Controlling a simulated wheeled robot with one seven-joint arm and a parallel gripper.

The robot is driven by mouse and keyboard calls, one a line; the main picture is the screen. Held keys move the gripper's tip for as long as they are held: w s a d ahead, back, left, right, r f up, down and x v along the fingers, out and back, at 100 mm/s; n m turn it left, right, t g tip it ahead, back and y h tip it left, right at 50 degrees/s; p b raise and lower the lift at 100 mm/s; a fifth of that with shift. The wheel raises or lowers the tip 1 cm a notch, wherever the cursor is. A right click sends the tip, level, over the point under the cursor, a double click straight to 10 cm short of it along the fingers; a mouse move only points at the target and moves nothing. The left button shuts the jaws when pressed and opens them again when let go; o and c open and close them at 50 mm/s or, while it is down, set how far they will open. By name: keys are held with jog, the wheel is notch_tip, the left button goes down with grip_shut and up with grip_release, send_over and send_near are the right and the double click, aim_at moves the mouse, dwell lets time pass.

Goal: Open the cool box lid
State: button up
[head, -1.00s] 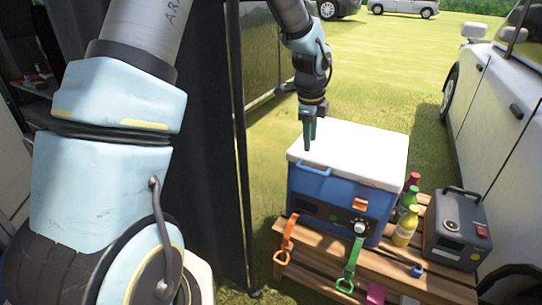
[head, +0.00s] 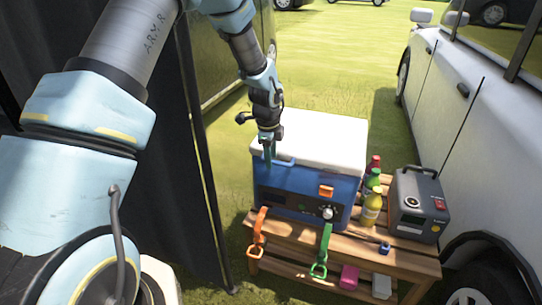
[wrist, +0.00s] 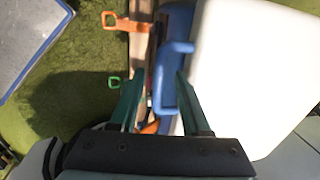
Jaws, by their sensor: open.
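The cool box has a blue body (head: 290,197) and a white lid (head: 318,137), which lies shut on top. A blue handle (head: 286,163) sticks out at the lid's front left edge. An orange latch (head: 326,191) is on the box front. My gripper (head: 267,158) is open, pointing down at the front left of the lid beside the handle. In the wrist view the handle (wrist: 168,78) shows between the two green fingers of my gripper (wrist: 157,78), nearer the right finger. I cannot tell whether a finger touches it.
The box stands on a slatted wooden table (head: 385,258). Several bottles (head: 371,208) and a grey power unit (head: 418,205) stand right of it. An orange strap (head: 257,236) and a green strap (head: 322,252) hang in front. A white vehicle (head: 455,125) is at right, a dark panel (head: 165,130) at left.

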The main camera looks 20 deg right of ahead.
jog(key=shift+c, duration=0.4)
grip_shut()
dwell(1.0)
